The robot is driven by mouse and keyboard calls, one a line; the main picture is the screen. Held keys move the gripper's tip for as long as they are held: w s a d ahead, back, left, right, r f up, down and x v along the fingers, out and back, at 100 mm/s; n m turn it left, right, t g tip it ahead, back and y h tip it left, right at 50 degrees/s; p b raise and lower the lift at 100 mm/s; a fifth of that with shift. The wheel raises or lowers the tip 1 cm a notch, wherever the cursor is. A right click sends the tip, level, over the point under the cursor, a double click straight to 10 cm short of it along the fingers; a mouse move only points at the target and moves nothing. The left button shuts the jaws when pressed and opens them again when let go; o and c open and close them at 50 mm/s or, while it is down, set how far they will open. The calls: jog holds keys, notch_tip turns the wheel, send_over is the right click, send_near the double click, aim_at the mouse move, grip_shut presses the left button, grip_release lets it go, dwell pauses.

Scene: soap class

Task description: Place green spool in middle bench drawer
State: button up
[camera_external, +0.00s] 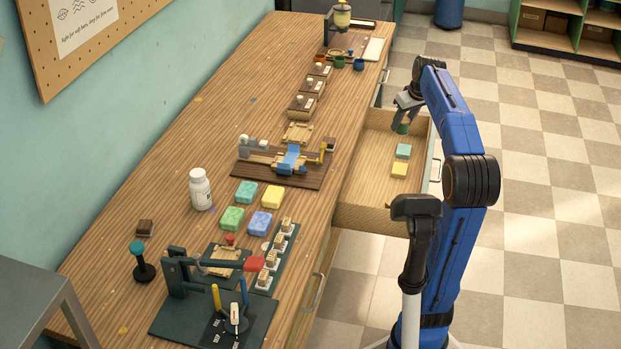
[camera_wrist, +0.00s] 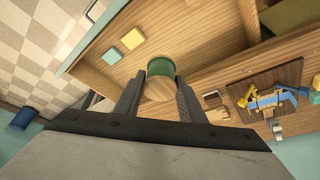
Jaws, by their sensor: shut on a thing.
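The green spool (camera_external: 402,128) shows small and partly hidden below my gripper (camera_external: 405,108) in the external view. In the wrist view my gripper (camera_wrist: 158,84) is shut on the green spool (camera_wrist: 161,67), with its green part and a round wooden end between the fingers. The bench drawer (camera_external: 368,190) is pulled open, and the spool is over or inside its far part. I cannot tell whether the spool touches the drawer floor. A teal block (camera_external: 403,151) and a yellow block (camera_external: 399,170) lie in the drawer; both also show in the wrist view.
The wooden bench (camera_external: 165,120) carries a press (camera_external: 220,290), several coloured soap bars (camera_external: 246,192), a white bottle (camera_external: 200,188) and a wooden fixture (camera_external: 280,165). The drawer floor left of the blocks looks bare. Checkered floor (camera_external: 540,200) lies open at the right.

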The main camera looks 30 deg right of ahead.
notch_tip(320, 180, down, 28)
jog(key=shift+r, duration=0.2)
jog(key=shift+f, duration=0.1)
dwell(0.4)
jog(key=o, duration=0.8)
jog(key=shift+o, duration=1.1)
jog(key=v, duration=1.2)
jog(key=shift+a, duration=0.15)
